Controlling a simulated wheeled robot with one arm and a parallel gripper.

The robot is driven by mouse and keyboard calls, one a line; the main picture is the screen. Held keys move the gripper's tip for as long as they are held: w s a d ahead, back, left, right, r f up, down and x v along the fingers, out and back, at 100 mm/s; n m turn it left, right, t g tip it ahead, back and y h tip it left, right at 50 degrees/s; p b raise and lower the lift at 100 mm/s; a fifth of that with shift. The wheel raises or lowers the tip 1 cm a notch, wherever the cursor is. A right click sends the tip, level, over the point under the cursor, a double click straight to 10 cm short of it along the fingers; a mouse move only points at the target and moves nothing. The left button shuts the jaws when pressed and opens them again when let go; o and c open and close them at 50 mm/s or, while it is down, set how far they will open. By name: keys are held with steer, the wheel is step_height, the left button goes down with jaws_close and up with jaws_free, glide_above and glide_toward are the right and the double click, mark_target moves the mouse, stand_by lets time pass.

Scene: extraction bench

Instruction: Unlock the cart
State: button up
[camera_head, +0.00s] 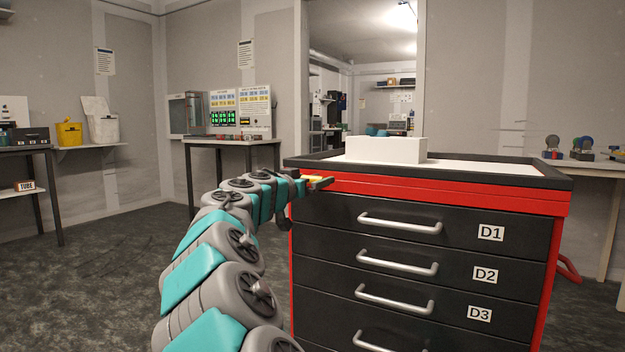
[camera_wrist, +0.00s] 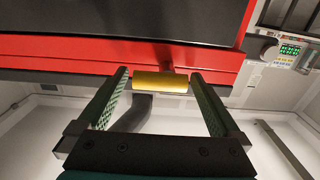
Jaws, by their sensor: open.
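The cart is a red and black drawer cart (camera_head: 420,262) on the right of the head view. A small yellow tab (camera_wrist: 160,83) sits by its red upper edge; I take it to be the lock's handle. The tab also shows at the cart's upper left front corner in the head view (camera_head: 313,178). My gripper (camera_wrist: 159,76) is open, with one finger on each side of the tab near the fingertips. Narrow gaps seem to show at both sides. In the head view my gripper (camera_head: 322,183) partly hides that corner.
Drawers with silver handles (camera_head: 398,222) face me, labelled D1, D2, D3. A white box (camera_head: 386,150) stands on the cart top. A bench with a display panel (camera_head: 240,112) is behind on the left. Open floor (camera_head: 95,270) lies to the left.

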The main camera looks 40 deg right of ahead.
steer(key=shift+w+d, duration=0.1)
steer(key=shift+d, duration=0.15)
steer(key=c, duration=1.3)
